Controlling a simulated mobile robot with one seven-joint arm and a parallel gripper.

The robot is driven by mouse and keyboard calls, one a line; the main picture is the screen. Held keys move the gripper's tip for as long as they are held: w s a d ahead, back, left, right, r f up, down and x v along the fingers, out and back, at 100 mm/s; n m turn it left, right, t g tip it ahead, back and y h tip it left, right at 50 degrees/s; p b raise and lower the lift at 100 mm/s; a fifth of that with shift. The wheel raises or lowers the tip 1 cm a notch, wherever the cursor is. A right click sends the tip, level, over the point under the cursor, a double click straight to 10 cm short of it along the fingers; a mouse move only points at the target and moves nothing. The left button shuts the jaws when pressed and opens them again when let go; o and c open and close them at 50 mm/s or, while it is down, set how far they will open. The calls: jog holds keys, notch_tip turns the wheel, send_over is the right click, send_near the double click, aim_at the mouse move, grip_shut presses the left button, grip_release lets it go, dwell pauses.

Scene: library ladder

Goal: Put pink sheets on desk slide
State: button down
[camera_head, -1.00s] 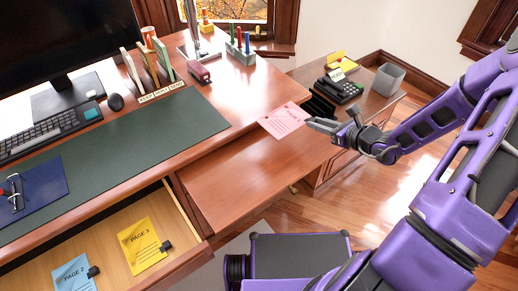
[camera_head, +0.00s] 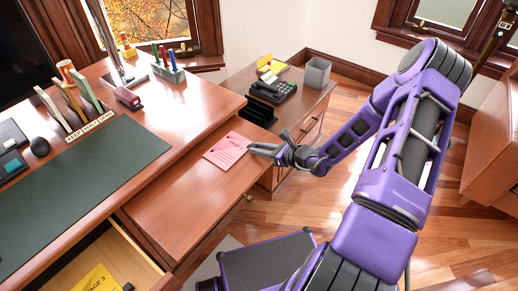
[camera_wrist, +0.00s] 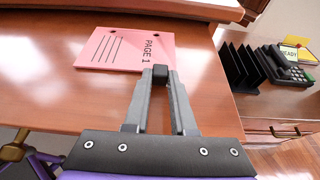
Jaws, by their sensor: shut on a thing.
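The pink sheets (camera_head: 227,151), marked PAGE 1, are flat over the far right part of the wooden desk slide (camera_head: 185,205). In the wrist view the pink sheets (camera_wrist: 112,48) lie ahead of my fingers, with the bare wood of the slide (camera_wrist: 60,103) around them. My gripper (camera_head: 265,150) reaches in from the right. Its fingertips (camera_wrist: 160,76) are shut on a black clip at the sheets' near edge. I cannot tell whether the sheets touch the slide or hover just above it.
The desk top with a green mat (camera_head: 85,190) is left of the slide. An open drawer with a yellow sheet (camera_head: 97,280) is at lower left. A side cabinet behind carries a phone (camera_head: 268,90), a black rack (camera_head: 260,112) and a grey bin (camera_head: 317,72).

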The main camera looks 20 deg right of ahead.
jog(key=shift+f, duration=0.2)
jog(key=c, duration=0.7)
grip_release()
jog(key=shift+c, duration=0.2)
jog(key=shift+r, duration=0.15)
jog(key=shift+s+d+r, duration=0.15)
jog(key=shift+r, duration=0.05)
jog(key=p+v, duration=0.1)
jog(key=v, duration=1)
jog(key=shift+s, duration=0.25)
jog(key=shift+d+r, duration=0.1)
